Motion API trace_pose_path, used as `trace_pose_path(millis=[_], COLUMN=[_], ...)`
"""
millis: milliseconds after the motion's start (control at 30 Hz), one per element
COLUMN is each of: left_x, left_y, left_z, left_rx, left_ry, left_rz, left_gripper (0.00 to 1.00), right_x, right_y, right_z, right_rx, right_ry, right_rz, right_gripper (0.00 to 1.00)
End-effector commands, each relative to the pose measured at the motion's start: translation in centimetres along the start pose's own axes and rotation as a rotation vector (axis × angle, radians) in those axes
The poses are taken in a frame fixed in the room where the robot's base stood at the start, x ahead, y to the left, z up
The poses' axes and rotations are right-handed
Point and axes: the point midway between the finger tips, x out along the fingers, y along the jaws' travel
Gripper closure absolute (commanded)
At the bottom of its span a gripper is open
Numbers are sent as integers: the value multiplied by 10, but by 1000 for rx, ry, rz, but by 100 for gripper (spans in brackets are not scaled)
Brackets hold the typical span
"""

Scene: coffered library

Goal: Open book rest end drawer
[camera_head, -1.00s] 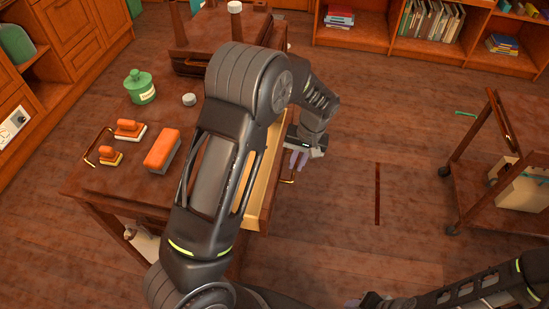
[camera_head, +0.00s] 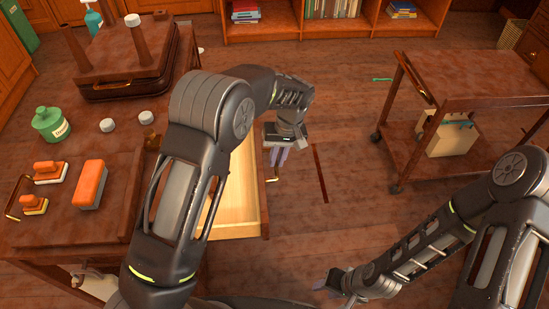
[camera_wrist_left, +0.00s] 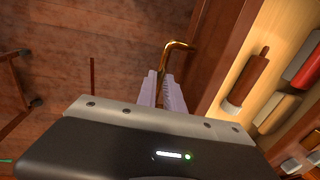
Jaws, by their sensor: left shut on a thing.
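The drawer (camera_head: 240,205) at the end of the wooden book rest table (camera_head: 60,238) stands open, its pale inside showing beside my left arm. In the left wrist view the drawer front (camera_wrist_left: 222,62) carries a curved brass handle (camera_wrist_left: 177,46). My left gripper (camera_head: 278,157) is shut on this handle; its pale fingers (camera_wrist_left: 165,88) are around it in the wrist view. My left arm hides part of the drawer in the head view. My right gripper (camera_head: 322,284) is low over the floor, away from the drawer; its finger opening is unclear.
A brown-handled tool (camera_wrist_left: 250,80) and other items lie in the drawer. Orange-topped blocks (camera_head: 90,184), a green jar (camera_head: 52,124) and a dark case (camera_head: 125,80) are on the table. A wooden cart (camera_head: 470,75) stands right. Floor between is mostly clear.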

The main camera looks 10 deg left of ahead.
Motion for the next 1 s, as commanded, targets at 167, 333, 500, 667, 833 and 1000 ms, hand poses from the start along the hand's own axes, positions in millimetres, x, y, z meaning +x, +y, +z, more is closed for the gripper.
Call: trace_pose_path(millis=[167,333,500,667,833,1000], left_x=[0,0,0,-3,-21,-50], left_y=[0,0,0,0,0,0], left_z=[-1,0,0,0,-1,-1], left_rx=[0,0,0,0,-1,0], left_ry=[1,1,1,1,3,4], left_rz=[1,0,0,1,3,3], left_gripper=[81,67,67,67,67,67], right_x=[0,0,0,0,-1,-1], right_y=[0,0,0,0,0,0], right_z=[0,0,0,0,0,0], right_rx=[0,0,0,0,0,0], right_ry=[0,0,0,0,0,0], right_rz=[0,0,0,0,0,0], right_gripper=[64,64,64,64,64,64])
